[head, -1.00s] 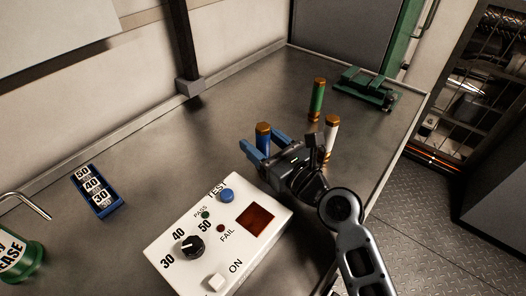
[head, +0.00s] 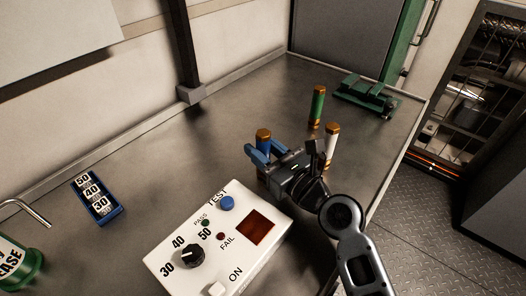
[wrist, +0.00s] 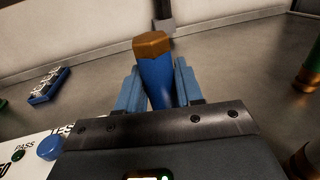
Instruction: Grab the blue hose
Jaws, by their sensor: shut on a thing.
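The blue hose (head: 264,141) stands upright on the grey table, a short blue cylinder with a brass hex cap. In the wrist view the blue hose (wrist: 156,78) rises between the two blue fingers, its cap toward the far wall. My gripper (head: 262,156) has closed on it from the near right side, with a finger on each side of the hose. In the wrist view my gripper (wrist: 158,92) shows both fingers against the hose. The lower part of the hose is hidden behind the gripper.
A green hose (head: 317,106) and a white hose (head: 331,143) stand close by. A green clamp-like fixture (head: 366,96) sits at the far right. A white test box (head: 215,250) with a knob is in front. A blue number tray (head: 98,203) lies left; the table between is clear.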

